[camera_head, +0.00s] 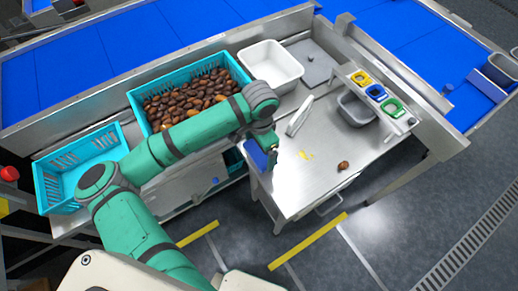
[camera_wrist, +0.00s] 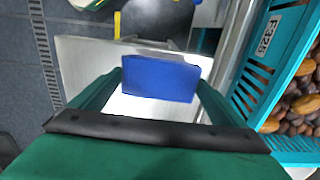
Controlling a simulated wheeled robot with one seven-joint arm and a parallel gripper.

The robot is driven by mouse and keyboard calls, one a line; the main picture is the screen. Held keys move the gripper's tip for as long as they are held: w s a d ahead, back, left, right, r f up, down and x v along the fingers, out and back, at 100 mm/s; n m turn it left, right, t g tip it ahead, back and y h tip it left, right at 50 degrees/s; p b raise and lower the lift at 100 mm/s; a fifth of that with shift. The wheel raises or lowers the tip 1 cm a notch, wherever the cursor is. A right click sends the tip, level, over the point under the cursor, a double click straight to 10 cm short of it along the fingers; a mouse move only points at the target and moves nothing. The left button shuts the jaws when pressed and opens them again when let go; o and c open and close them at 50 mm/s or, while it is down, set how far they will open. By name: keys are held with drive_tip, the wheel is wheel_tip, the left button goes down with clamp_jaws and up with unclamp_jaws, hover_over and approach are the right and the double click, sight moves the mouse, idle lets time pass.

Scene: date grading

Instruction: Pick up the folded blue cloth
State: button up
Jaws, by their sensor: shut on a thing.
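The folded blue cloth (camera_wrist: 160,79) is a flat rectangular pad held between the two fingers of my gripper (camera_wrist: 162,88) in the wrist view. The pale metal worktop lies behind the cloth in that view. In the head view the cloth (camera_head: 258,156) shows at the left edge of the metal worktop (camera_head: 305,185), partly hidden by my gripper (camera_head: 268,145). My gripper is shut on it. I cannot tell whether the cloth is clear of the worktop.
A turquoise crate of dates (camera_head: 133,103) and an empty turquoise crate (camera_head: 82,165) stand to the left. A white tub (camera_head: 270,66), a white tool (camera_head: 299,116), a grey bin (camera_head: 356,108) and one date (camera_head: 343,166) are on the worktop. The worktop's front is mostly clear.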

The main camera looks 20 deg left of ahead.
sight(260, 162)
drive_tip(key=s+r, duration=0.1)
drive_tip(key=r, duration=0.1)
drive_tip(key=s+d+r, duration=0.1)
drive_tip(key=s+r, duration=0.1)
drive_tip(key=shift+s+d, duration=0.1)
drive_tip(key=shift+d, duration=0.1)
drive_tip(key=s+d+r, duration=0.3)
drive_tip(key=s, duration=0.5)
drive_tip(key=shift+d+r, duration=0.25)
drive_tip(key=shift+r, duration=0.1)
drive_tip(key=o, duration=0.4)
drive_tip(key=shift+c, duration=1.4)
drive_tip(key=shift+w+d, duration=0.1)
